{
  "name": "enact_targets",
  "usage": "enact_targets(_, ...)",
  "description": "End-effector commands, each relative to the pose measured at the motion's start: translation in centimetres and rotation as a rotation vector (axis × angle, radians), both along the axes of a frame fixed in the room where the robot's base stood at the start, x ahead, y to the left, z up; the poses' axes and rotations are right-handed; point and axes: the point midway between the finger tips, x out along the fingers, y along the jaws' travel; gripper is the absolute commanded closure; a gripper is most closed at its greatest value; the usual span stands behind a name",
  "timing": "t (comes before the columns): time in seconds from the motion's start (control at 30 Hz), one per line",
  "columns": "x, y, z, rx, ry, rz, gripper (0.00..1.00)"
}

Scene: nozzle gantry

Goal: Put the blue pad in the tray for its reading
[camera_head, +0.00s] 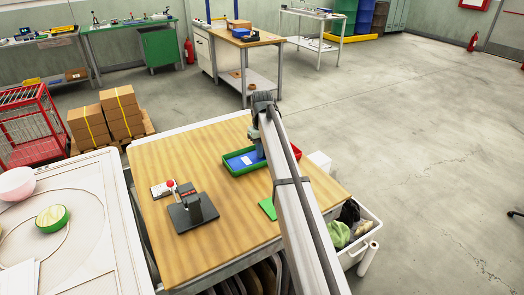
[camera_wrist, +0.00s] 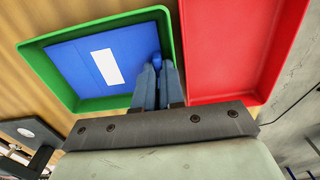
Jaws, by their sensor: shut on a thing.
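The blue pad (camera_wrist: 85,65), flat with a white label, is inside the green-rimmed tray (camera_wrist: 31,59) in the wrist view. In the head view the blue pad (camera_head: 238,165) also shows within the green tray (camera_head: 229,172) on the wooden table. My gripper (camera_wrist: 157,72) is over the tray's right part, fingers pointing down, shut on a small rounded blue part at the pad's right edge. In the head view my gripper (camera_head: 259,152) is partly hidden by my arm. Whether the pad lies fully on the tray floor is hard to tell.
A red tray (camera_wrist: 230,45) adjoins the green tray on its right in the wrist view. On the wooden table (camera_head: 230,240) stand a black device (camera_head: 193,212) with a red knob and a green flat piece (camera_head: 268,208). The table's front is clear.

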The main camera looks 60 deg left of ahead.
Motion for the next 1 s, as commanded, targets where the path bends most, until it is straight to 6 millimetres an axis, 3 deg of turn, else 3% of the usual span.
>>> enact_targets(0.23,0.0,0.0,-0.3,0.000,0.000,0.000,1.00)
enact_targets(0.27,0.0,0.0,-0.3,0.000,0.000,0.000,0.90)
enact_targets(0.5,0.0,0.0,-0.3,0.000,0.000,0.000,0.67)
enact_targets(0.8,0.0,0.0,-0.1,0.000,0.000,0.000,0.66)
enact_targets(1.0,0.1,0.1,2.0,0.001,-0.001,0.000,0.66)
